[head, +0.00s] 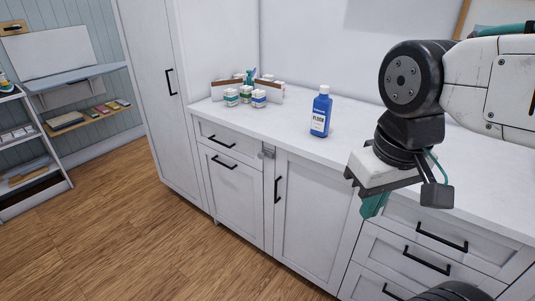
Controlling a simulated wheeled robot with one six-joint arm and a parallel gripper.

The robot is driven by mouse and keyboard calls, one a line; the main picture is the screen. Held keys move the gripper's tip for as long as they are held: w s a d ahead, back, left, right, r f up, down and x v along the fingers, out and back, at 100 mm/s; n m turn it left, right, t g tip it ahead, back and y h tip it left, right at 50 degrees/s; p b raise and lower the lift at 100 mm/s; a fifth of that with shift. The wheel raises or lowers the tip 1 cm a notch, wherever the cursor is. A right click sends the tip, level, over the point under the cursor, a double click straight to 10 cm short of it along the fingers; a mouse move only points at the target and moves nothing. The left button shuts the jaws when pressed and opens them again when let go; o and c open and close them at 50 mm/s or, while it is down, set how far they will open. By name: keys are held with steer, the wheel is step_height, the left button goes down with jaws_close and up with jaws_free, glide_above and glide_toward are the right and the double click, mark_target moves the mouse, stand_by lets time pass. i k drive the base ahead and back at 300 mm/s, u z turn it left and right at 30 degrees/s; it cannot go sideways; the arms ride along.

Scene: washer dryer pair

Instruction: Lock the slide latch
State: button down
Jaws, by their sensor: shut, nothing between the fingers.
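A small grey metal fitting (267,151), which looks like the slide latch, sits at the top of the seam between the left cabinet front (233,190) and the middle cabinet door (305,210). It is too small to tell whether it is slid across. My gripper (372,208) hangs in front of the counter, to the right of the latch and clearly apart from it. Its teal fingers point down, are shut and hold nothing. The gripper's body hides part of the counter edge and the cabinet front behind it.
A blue bottle (320,112) stands on the white counter (290,125), with several small jars (245,95) behind left. Black handles (278,189) stick out from the doors and drawers. A tall cabinet (165,90) stands left. The wooden floor (130,230) in front is clear.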

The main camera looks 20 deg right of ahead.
mark_target(262, 155)
steer(key=i, duration=1.05)
steer(key=u, duration=0.05)
